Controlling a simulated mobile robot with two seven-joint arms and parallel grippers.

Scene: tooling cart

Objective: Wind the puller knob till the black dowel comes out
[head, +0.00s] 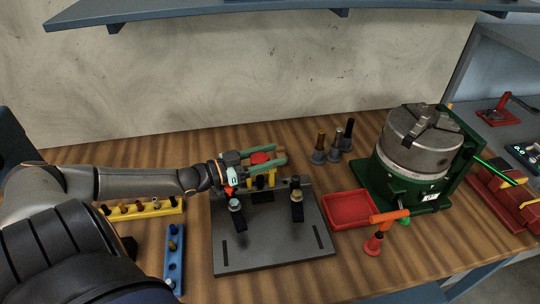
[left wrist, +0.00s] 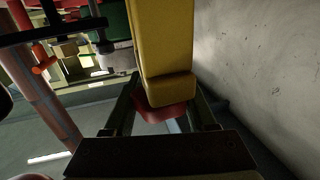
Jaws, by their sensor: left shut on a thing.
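The yellow puller (head: 266,182) stands at the back of the dark grey fixture plate (head: 270,246), over a black block. Its red knob (head: 260,158) is on top. My left gripper (head: 272,157) reaches in from the left and is shut on the red knob, one green finger on each side. In the left wrist view the red knob (left wrist: 165,112) sits between the fingers, against the end of the yellow puller body (left wrist: 165,50). I cannot make out the black dowel under the puller; the puller and block hide that spot. My right gripper is not in view.
Two clamps (head: 296,198) stand on the plate. A red tray (head: 349,209), an orange-handled tool (head: 376,240) and a green chuck stand (head: 415,150) are to the right. Several dowels in grey holders (head: 319,156) stand behind. Yellow (head: 145,208) and blue (head: 174,260) racks lie left.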

